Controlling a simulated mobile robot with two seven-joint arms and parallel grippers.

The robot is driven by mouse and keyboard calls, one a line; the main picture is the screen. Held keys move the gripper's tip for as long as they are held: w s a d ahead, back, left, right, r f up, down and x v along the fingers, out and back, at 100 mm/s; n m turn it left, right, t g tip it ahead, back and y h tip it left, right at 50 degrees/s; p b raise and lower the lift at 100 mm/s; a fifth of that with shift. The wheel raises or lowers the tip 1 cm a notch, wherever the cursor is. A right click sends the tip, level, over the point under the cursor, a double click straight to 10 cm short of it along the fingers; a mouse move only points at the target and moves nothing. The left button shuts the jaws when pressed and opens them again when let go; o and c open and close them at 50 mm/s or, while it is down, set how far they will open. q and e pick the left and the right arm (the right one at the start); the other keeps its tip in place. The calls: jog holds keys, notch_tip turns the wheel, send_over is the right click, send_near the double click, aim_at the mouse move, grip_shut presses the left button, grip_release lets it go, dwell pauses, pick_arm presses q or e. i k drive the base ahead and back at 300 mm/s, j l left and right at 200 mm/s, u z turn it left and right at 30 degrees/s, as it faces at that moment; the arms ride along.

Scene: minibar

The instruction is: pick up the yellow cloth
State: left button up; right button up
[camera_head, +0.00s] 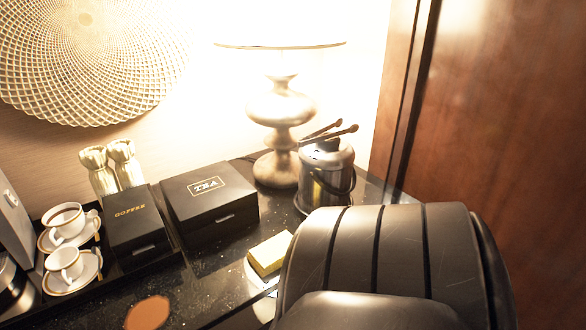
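The yellow cloth (268,254) is a small folded, block-like piece with a pale yellow top and a stronger yellow side. It lies on the dark counter right of centre, in front of the tea box. A pale item (258,281) shows just below it, partly hidden. A large black rounded form with ribs fills the lower right and comes up close to the cloth's right side in the picture; it seems to be part of my arm. Neither gripper's fingers show.
Behind the cloth are a black tea box (211,198), a lamp (281,115) and a metal ice bucket (326,174) with tongs. A coffee box (133,224) and two cups (66,222) on saucers stand left. A brown disc (148,313) lies in front.

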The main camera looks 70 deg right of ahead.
aim_at(269, 256)
jog(key=z, duration=1.6)
jog(key=j+z, duration=0.2)
jog(key=z, duration=0.15)
jog(key=i+j+z, duration=0.1)
jog(key=z, duration=0.25)
jog(key=j+z, duration=0.35)
